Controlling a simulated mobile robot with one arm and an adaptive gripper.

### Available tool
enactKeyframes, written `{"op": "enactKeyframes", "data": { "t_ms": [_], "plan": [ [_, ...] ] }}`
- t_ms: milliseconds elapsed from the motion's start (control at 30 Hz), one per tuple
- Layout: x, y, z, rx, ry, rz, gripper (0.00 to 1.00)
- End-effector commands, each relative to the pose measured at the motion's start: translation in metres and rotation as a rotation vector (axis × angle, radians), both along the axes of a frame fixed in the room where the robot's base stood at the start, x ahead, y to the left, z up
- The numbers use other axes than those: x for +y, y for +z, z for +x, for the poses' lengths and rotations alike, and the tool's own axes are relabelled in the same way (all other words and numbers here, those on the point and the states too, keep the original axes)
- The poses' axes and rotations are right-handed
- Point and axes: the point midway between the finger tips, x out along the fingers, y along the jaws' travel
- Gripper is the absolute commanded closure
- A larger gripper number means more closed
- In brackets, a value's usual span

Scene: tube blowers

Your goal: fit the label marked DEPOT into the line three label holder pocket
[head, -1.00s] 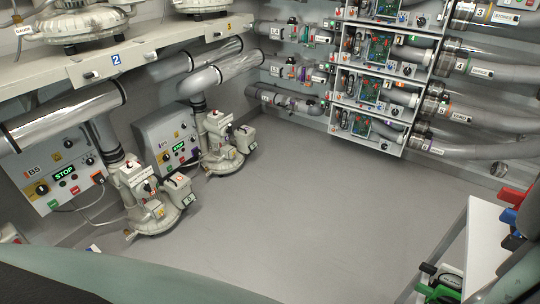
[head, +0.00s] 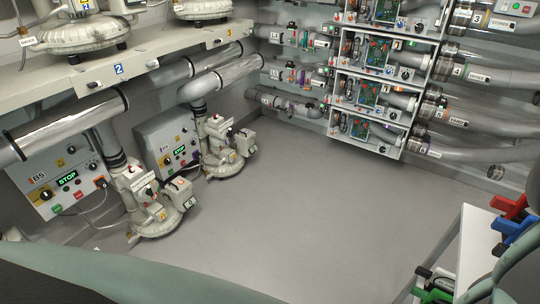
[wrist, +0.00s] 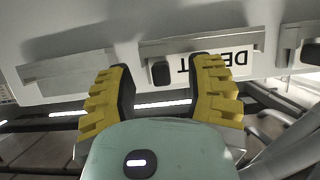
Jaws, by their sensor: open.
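In the wrist view, my gripper (wrist: 160,75) is open, with its yellow ribbed fingers apart. A white label (wrist: 238,58) with dark lettering lies behind the right finger. The lettering is upside down; "DE" and a "T" show, and the middle is hidden by the finger. The label borders a grey holder strip (wrist: 200,42); I cannot tell how deep it sits there. A dark grey tab (wrist: 160,72) stands between my fingers, with no clear contact. Another holder strip (wrist: 65,67) is at the left. I cannot identify the line three pocket for certain.
In the head view, the shelf edge (head: 175,52) carries number signs 2 (head: 119,69) and 3 (head: 229,33). Blowers (head: 150,205) stand below, beside control boxes (head: 65,180). A pipe rack (head: 375,90) is at the back. The grey floor (head: 310,190) is open. A white cart (head: 480,245) stands at right.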

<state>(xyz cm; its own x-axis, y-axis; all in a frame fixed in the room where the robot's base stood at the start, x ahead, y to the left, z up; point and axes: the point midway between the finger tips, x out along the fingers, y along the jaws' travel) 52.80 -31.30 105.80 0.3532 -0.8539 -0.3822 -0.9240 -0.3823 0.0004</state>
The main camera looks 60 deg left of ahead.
Motion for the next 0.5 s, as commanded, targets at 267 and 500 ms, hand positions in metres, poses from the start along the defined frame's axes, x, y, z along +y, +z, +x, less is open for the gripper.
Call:
{"op": "enactKeyframes", "data": {
  "t_ms": [267,500],
  "plan": [
    [-0.014,-0.006,0.005,0.001,-0.002,0.002,0.47],
    [-0.015,-0.007,0.006,0.000,-0.001,0.001,0.47]
  ]
}}
